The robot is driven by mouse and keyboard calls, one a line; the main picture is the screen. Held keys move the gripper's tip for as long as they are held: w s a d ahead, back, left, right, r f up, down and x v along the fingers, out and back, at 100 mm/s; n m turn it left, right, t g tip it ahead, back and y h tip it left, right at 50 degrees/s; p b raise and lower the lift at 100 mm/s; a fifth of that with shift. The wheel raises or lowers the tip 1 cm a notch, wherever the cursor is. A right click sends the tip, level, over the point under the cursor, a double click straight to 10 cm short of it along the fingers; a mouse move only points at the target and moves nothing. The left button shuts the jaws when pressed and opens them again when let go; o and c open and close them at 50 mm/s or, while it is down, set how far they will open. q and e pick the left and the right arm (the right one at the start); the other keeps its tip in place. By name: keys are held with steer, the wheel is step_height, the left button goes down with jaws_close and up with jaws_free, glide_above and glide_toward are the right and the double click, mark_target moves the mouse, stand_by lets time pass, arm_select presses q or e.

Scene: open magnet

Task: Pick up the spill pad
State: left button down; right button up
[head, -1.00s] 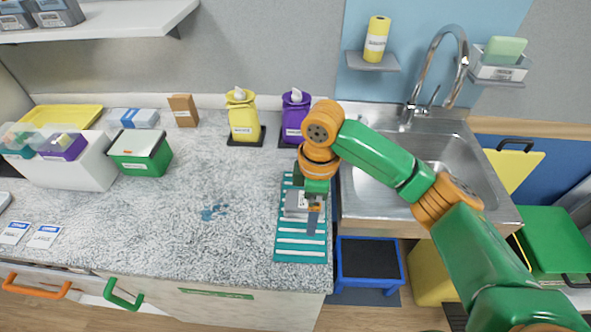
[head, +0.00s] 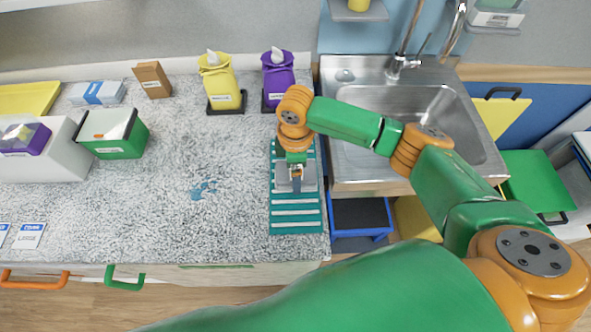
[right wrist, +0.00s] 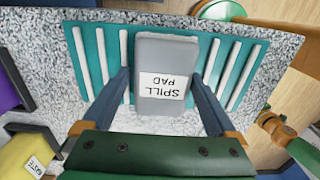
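The spill pad (head: 311,177) is a grey block with a white label. It lies on a teal rack with white slats (head: 296,215) at the counter's right end, partly hidden by my gripper in the head view. In the right wrist view the spill pad (right wrist: 165,105) is seen from above, with its label upside down. My right gripper (head: 297,182) is directly over it, pointing down. In the right wrist view its fingers (right wrist: 161,76) are apart, one along each side of the pad, and contact is not clear. My left gripper is not in view.
A blue spill mark (head: 204,189) is on the speckled counter, left of the rack. Yellow (head: 221,84) and purple (head: 278,80) dispensers stand behind. A green bin (head: 122,148) is at left, the sink (head: 400,125) at right. The mid-counter is otherwise clear.

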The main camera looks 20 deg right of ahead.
steer(key=shift+w, duration=0.2)
steer(key=c, duration=0.3)
steer(key=shift+s+r, duration=0.1)
steer(key=shift+s, duration=0.2)
steer(key=c, duration=0.7)
steer(key=shift+w+r, duration=0.1)
steer(key=shift+r, duration=0.05)
step_height(320, 180, up, 2)
steer(key=shift+w+r+b, duration=0.15)
steer(key=shift+r+b, duration=0.05)
steer(key=shift+b, duration=0.6)
steer(key=s+a+r+p, duration=0.1)
steer(key=s+r, duration=0.9)
steer(key=s, duration=0.4)
steer(key=shift+s+r, duration=0.15)
